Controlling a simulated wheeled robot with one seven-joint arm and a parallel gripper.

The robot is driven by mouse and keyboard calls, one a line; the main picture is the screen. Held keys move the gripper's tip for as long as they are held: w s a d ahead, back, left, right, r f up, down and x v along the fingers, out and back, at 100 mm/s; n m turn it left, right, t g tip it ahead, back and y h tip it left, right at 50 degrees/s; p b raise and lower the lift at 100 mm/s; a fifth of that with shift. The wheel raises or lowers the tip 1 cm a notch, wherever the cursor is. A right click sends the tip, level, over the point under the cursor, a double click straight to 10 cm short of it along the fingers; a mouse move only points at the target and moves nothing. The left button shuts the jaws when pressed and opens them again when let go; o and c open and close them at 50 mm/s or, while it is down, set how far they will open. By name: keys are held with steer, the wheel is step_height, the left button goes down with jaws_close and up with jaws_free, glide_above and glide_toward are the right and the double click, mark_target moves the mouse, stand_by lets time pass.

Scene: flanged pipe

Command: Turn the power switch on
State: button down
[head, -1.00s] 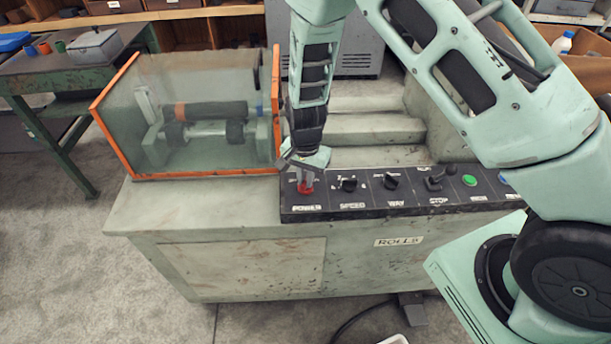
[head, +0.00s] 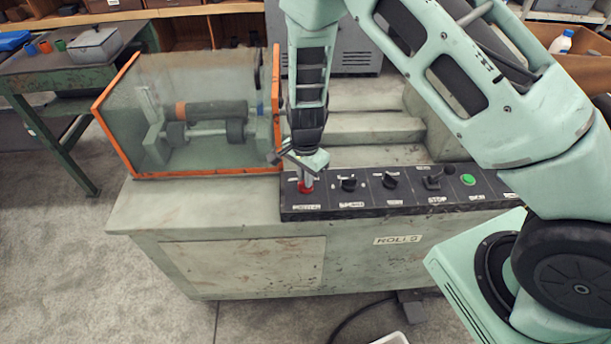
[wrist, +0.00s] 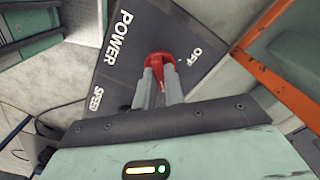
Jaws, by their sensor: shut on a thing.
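The power switch (head: 305,187) is a red knob at the left end of the black control panel (head: 360,208). It also shows in the wrist view as a red knob (wrist: 159,57), between the words POWER and OFF. My gripper (head: 307,177) points down at the knob, and its two grey fingers (wrist: 158,80) are shut on it from both sides. The fingers and my wrist hide part of the knob, so its pointer is hard to read.
Dark knobs (head: 390,180), a lever (head: 435,181) and a green button (head: 468,180) sit along the panel to the right. An orange-framed glass guard (head: 200,110) over rollers stands close on the left, and its orange edge (wrist: 275,85) is near my gripper.

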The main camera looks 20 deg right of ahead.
steer(key=c, duration=1.5)
jaws_free()
step_height(320, 180, up, 18)
steer(key=shift+f+b, duration=0.25)
steer(key=shift+b, duration=0.55)
steer(key=s+a+r+n, duration=0.2)
steer(key=s+n, duration=0.5)
steer(key=s, duration=0.2)
steer(key=s+a+r+n, duration=0.2)
steer(key=s+n, duration=0.4)
steer(key=s, duration=0.3)
steer(key=s+a+r+n, duration=0.2)
steer(key=s+r+n, duration=0.1)
steer(key=s+n, duration=0.4)
steer(key=shift+s+r+n+y, duration=0.15)
steer(key=shift+s, duration=0.45)
steer(key=shift+s+r+n+y, duration=0.1)
steer(key=shift+s+n+y, duration=0.05)
steer(key=shift+s, duration=0.4)
